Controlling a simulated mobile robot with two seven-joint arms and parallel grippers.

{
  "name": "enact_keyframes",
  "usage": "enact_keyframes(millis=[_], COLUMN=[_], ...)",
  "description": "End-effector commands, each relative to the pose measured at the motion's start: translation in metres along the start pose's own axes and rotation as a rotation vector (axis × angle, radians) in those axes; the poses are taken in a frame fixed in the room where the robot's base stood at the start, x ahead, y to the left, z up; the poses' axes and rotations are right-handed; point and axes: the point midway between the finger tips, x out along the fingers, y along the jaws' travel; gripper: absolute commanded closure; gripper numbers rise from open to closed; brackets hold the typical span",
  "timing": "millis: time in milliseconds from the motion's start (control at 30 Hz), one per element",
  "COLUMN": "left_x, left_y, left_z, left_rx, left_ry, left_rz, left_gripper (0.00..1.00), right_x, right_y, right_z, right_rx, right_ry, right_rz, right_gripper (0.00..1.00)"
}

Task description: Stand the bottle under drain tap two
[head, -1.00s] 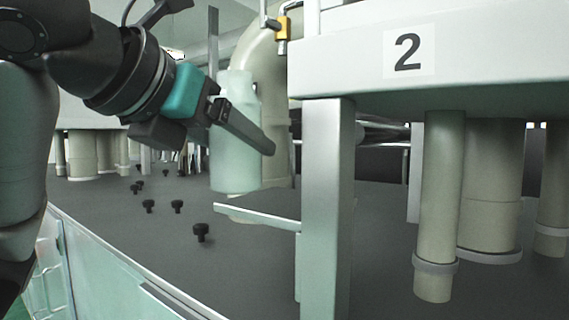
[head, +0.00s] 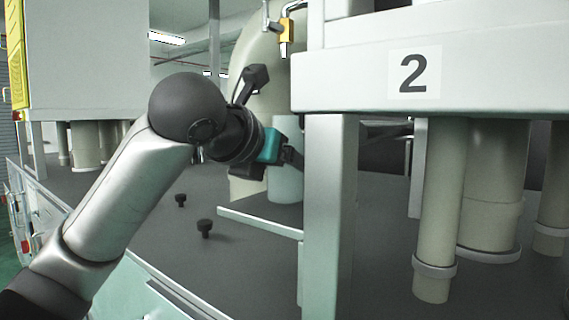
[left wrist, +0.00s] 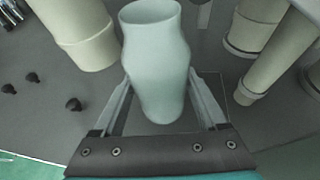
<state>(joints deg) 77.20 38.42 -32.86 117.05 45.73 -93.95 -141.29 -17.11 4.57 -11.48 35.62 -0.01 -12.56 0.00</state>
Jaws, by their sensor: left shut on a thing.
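The pale blue-green bottle (head: 287,186) is upright in the head view, between the silver post of unit two and the big beige pipe. My left gripper (head: 292,157) is shut on it from the left. In the left wrist view the fingers (left wrist: 157,88) lie on both sides of the bottle (left wrist: 155,60), whose open mouth faces up. The drain tap with a yellow body (head: 286,31) hangs above the bottle in the head view. The sign "2" (head: 413,74) is on the white unit beside it. I cannot tell whether the bottle's base touches the flat plate (head: 262,224). My right gripper is not in view.
The silver post (head: 326,215) stands close to the bottle's right. The beige pipe (head: 250,100) rises just behind. Black knobs (head: 205,228) stand on the dark bench top to the left. Beige legs (head: 440,210) stand under the unit at right.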

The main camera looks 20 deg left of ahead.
Motion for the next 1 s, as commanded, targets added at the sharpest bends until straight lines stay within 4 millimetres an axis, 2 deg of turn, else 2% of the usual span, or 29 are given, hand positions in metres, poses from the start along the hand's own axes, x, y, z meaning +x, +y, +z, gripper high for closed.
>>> enact_keyframes(millis=[400,433,633,900,1000], left_x=[0.0016,0.0014,0.0013,0.0005,-0.0074], left_y=[0.0003,0.0001,0.0001,-0.0001,0.0002], left_z=[-0.0044,-0.0039,-0.0037,-0.0016,-0.0001], left_rx=[0.000,0.000,0.000,-0.001,0.000], left_ry=[-0.001,-0.001,-0.001,-0.001,-0.005], left_rz=[0.001,0.000,0.000,0.000,0.000], left_gripper=[0.89,0.22,0.00,0.00,0.00], right_x=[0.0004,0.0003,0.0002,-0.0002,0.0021], right_y=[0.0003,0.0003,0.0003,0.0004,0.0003], right_z=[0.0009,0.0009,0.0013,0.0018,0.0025], right_rx=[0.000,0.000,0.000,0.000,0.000], right_ry=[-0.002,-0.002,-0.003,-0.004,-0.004], right_rz=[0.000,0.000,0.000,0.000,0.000], right_gripper=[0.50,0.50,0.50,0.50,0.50])
